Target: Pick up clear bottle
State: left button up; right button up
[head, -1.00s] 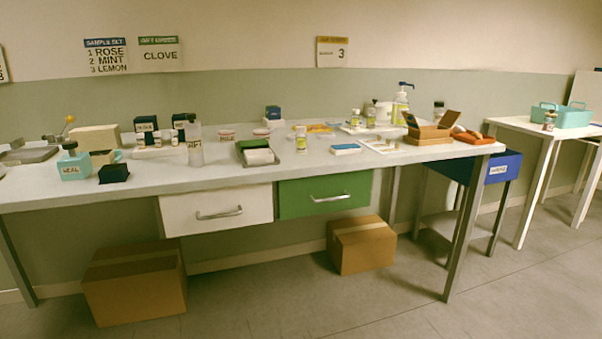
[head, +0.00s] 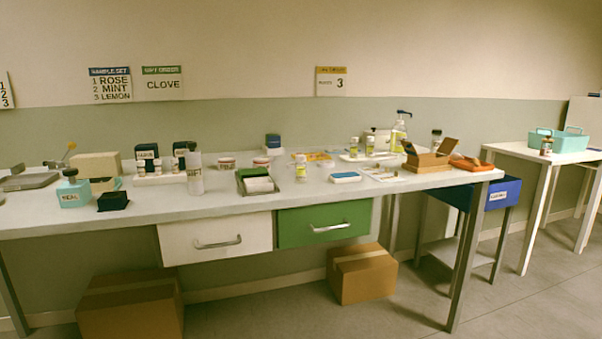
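Smaller clear-looking bottles with yellow labels also stand on the table: one (head: 301,169) right of the dark tray, and others (head: 369,146) on a white tray at the back. A pump bottle (head: 398,136) stands beside them. Which one the task means is not marked. Neither of my grippers is in view.
The long white table (head: 150,206) also holds a dark tray (head: 257,184), teal container (head: 73,193), black box (head: 113,201), and wooden box (head: 430,156). White (head: 214,238) and green (head: 325,222) drawers hang below. Cardboard boxes (head: 131,306) sit on the floor. A side table (head: 520,150) stands right.

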aim_at(300, 167)
jog(key=i+l, duration=0.4)
jog(key=i, duration=0.15)
jog(key=i+l, duration=0.35)
jog(key=i, duration=0.2)
jog(key=j+u, duration=0.05)
